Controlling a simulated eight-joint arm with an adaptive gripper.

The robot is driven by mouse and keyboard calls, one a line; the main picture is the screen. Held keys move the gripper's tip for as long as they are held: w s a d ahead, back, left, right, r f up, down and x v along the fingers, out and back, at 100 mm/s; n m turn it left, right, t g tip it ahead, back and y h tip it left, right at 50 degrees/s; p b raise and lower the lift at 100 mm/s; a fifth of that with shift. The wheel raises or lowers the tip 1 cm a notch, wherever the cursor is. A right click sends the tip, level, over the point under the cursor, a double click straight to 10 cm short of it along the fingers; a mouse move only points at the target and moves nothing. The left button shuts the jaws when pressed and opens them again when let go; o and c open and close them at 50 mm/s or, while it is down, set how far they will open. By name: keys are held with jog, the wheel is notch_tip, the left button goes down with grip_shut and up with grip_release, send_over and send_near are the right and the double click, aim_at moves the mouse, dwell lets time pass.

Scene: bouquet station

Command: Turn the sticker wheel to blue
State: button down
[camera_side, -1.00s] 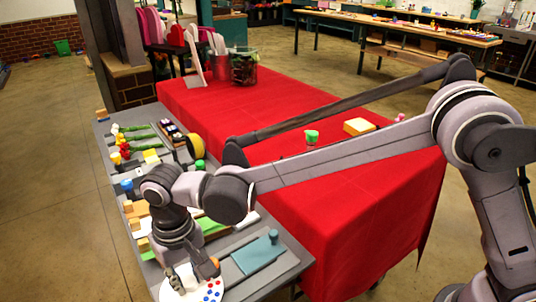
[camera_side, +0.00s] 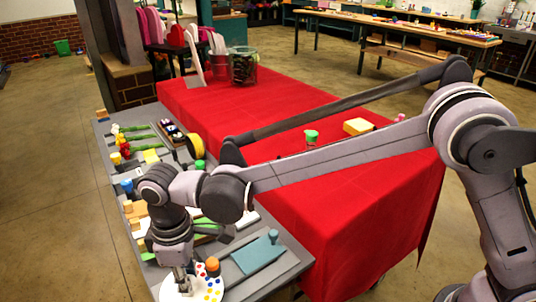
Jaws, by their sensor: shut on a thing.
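The sticker wheel (camera_side: 207,294) is a white disc with coloured dots at the near end of the grey bench. Yellow, red and blue dots show on its right part. An orange knob (camera_side: 212,266) stands at its back right edge, apart from my fingers. My gripper (camera_side: 182,284) points down over the left part of the wheel. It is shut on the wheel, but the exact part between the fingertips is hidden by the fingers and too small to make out. The wheel's far left part is partly covered by my gripper.
A teal board (camera_side: 258,254) with a raised peg lies just right of the wheel. Flower stems (camera_side: 135,138), blocks and a yellow roll (camera_side: 195,147) fill the bench behind my wrist. The red-covered table (camera_side: 330,215) stands to the right, with a glass jar (camera_side: 243,66) at its far end.

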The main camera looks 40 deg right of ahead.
jog(key=shift+n, duration=0.6)
jog(key=c, duration=1.3)
grip_release()
jog(key=shift+c, duration=0.2)
jog(key=shift+r, duration=0.1)
notch_tip(320, 180, up, 12)
jog(key=shift+w, duration=0.15)
jog(key=shift+d, duration=0.1)
